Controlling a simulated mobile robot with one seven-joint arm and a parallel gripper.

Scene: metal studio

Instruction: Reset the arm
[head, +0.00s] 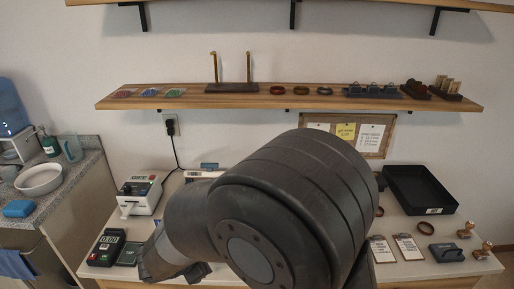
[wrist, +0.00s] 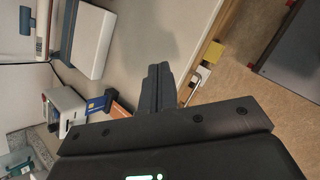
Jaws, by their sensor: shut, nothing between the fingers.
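My arm (head: 290,210) is folded large in front of the head camera and covers the middle of the table. Its dark end reaches down to the left, close to the table's left part. My gripper (wrist: 157,72) shows in the wrist view with its two dark fingers together, shut and empty. The fingers point over the pale tabletop (wrist: 165,30), near the table's wooden edge. I cannot tell the gap between the fingertips and the surface. What lies behind the arm is hidden.
A white printer-like device (head: 141,194) and a green-dark meter (head: 106,246) stand at the table's left. A black tray (head: 420,190), clipboards (head: 408,247) and stampers (head: 465,230) are at the right. A wooden shelf (head: 290,101) with small items runs along the wall above.

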